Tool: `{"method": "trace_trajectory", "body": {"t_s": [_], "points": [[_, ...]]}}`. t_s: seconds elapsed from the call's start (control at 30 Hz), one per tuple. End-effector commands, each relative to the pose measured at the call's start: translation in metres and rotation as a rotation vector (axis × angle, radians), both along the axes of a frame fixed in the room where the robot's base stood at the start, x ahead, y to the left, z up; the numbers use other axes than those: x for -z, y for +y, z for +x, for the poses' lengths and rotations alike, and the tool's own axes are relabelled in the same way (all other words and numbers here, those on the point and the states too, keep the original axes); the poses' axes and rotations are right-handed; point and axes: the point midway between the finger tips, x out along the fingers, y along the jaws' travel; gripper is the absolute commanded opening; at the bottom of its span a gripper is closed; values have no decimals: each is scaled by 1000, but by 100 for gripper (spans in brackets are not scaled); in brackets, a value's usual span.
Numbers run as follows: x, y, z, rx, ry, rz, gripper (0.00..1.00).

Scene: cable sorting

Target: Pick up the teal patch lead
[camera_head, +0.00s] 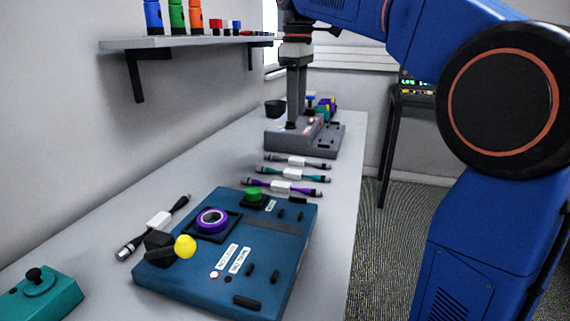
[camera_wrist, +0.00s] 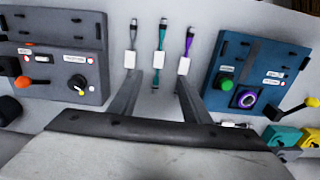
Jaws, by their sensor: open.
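The teal patch lead (camera_head: 312,177) lies on the bench between two similar leads, and its white label faces up. In the wrist view the teal lead (camera_wrist: 162,37) runs up the picture, its lower part in line with the gap between my fingers. My gripper (camera_wrist: 159,75) is open and empty, with its fingers on either side of that gap.
A grey-black lead (camera_wrist: 131,40) and a purple lead (camera_wrist: 189,42) flank the teal one closely. The grey control box (camera_head: 280,140) stands beyond, and a blue control panel (camera_head: 180,278) nearer. A black lead (camera_head: 181,203) lies by the wall.

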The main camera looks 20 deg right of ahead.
Motion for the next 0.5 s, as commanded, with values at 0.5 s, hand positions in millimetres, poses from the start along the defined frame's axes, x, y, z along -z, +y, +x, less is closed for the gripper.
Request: {"method": "trace_trajectory", "body": {"t_s": [0.5], "points": [[60, 2, 3, -18, 11, -1, 44]]}}
